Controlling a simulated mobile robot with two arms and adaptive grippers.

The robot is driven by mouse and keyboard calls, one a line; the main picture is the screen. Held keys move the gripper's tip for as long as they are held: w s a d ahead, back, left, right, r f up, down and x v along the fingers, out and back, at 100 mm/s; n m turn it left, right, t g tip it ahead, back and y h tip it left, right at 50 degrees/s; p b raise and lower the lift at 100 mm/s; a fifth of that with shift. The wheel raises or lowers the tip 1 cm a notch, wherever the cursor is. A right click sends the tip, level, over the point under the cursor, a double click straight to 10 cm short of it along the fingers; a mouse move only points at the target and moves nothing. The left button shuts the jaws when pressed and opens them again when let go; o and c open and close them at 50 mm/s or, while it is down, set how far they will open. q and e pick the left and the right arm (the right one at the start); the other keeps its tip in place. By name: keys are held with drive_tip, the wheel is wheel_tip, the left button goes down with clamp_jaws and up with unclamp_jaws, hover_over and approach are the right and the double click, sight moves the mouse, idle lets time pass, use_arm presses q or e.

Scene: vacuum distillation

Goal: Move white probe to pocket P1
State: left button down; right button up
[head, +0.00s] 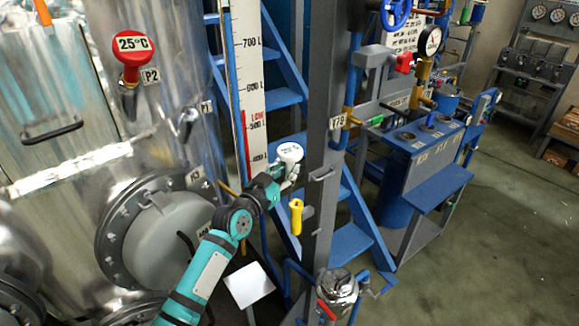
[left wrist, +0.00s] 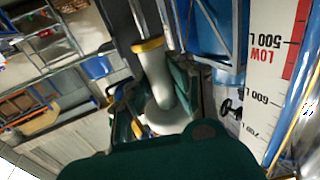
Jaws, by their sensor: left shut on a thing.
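The white probe shows its round white head (head: 290,152) in the head view, near the grey post. In the left wrist view the white probe (left wrist: 157,75) shows a pale stem with a yellow band at its end. My left gripper (head: 278,174) is shut on it and holds it in the air, in front of the level scale. The P1 label (head: 206,107) is on the steel vessel (head: 160,90), left of and above the gripper. A small grey fitting (head: 187,118) sits beside that label; its opening cannot be made out. My right gripper is not in view.
A red probe (head: 131,52) marked 25°C stands at the P2 label. The level scale (head: 247,75), blue stairs (head: 284,97) and grey post (head: 326,150) stand close around the left gripper. A yellow handle (head: 296,215) hangs beside the post. Open floor lies at the right.

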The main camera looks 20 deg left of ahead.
use_arm(q)
drive_tip(key=shift+s+a+r+p, duration=0.2)
drive_tip(key=shift+s+r+p, duration=0.25)
drive_tip(key=shift+s, duration=0.2)
drive_tip(key=shift+s+a+r+p, duration=0.15)
drive_tip(key=shift+s+r+p, duration=0.15)
drive_tip(key=shift+s+p, duration=0.3)
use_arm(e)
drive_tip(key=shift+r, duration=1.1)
